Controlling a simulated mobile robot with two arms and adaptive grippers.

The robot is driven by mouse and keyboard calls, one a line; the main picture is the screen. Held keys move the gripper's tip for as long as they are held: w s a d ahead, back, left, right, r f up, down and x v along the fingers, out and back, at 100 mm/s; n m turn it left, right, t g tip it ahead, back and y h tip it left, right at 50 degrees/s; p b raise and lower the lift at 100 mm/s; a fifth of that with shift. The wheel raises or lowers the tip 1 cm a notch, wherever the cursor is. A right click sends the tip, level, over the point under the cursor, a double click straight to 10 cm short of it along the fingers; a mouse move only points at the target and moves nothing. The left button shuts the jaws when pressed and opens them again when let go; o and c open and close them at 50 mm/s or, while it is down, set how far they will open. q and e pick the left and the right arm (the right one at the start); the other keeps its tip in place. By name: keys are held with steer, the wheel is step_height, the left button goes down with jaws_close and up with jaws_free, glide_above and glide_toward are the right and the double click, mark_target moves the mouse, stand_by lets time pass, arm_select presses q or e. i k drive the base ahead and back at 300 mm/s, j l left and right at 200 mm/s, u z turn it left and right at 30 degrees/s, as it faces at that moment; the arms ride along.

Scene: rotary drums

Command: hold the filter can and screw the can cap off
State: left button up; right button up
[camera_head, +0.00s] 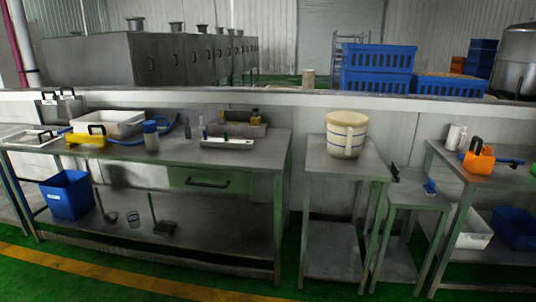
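A large cream can (344,143) with a tan band stands upright on the small metal table right of the middle, and I take it to be the filter can. A handle shows on its right front side. A wide cream cap (347,118) sits on its top. Neither of my grippers is in view, and nothing touches the can.
The small metal table (322,164) is otherwise clear. A long workbench (225,164) at left holds trays, a blue-capped bottle (151,136) and tools. A lower table (415,198) stands at right, near an orange container (478,160). Green floor lies in front.

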mark_target(152, 142)
steer(key=i+j+u, duration=0.15)
steer(key=i+u, duration=0.2)
steer(key=i, duration=0.3)
steer(key=i+u, duration=0.35)
steer(key=i, duration=0.25)
steer(key=i+j+z, duration=0.35)
steer(key=i+j, duration=0.15)
steer(key=j, duration=0.15)
steer(key=i+j+z, duration=0.2)
steer(key=j, duration=0.2)
steer(key=i+j+z, duration=0.15)
steer(key=j, duration=0.25)
steer(key=i+j+z, duration=0.2)
steer(key=j, duration=0.25)
steer(key=i+l, duration=0.05)
steer(key=i, duration=0.05)
